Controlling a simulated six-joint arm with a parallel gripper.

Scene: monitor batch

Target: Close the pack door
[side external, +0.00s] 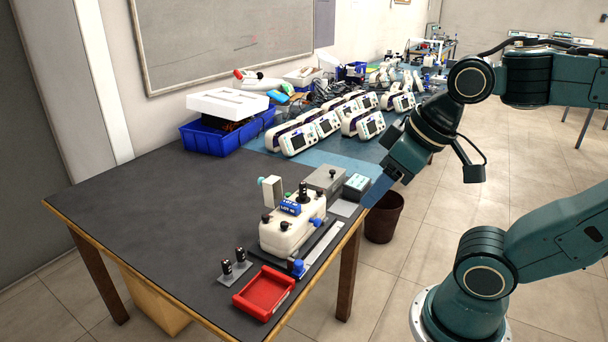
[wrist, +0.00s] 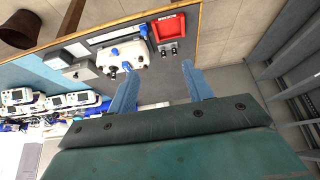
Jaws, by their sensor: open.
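I cannot tell whether this panel is the door, or how far the door is open. My gripper (side external: 373,191) is above and beyond the table's right edge, apart from the unit. Its blue fingers are spread and empty in the wrist view (wrist: 158,70).
A red tray (side external: 264,294) and a stand with two black knobs (side external: 234,265) are in front. Grey (side external: 326,181) and teal-topped (side external: 356,186) boxes stand behind the unit. Several monitors (side external: 310,132) and a blue crate (side external: 216,140) are farther back. The table's left (side external: 160,215) is clear.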

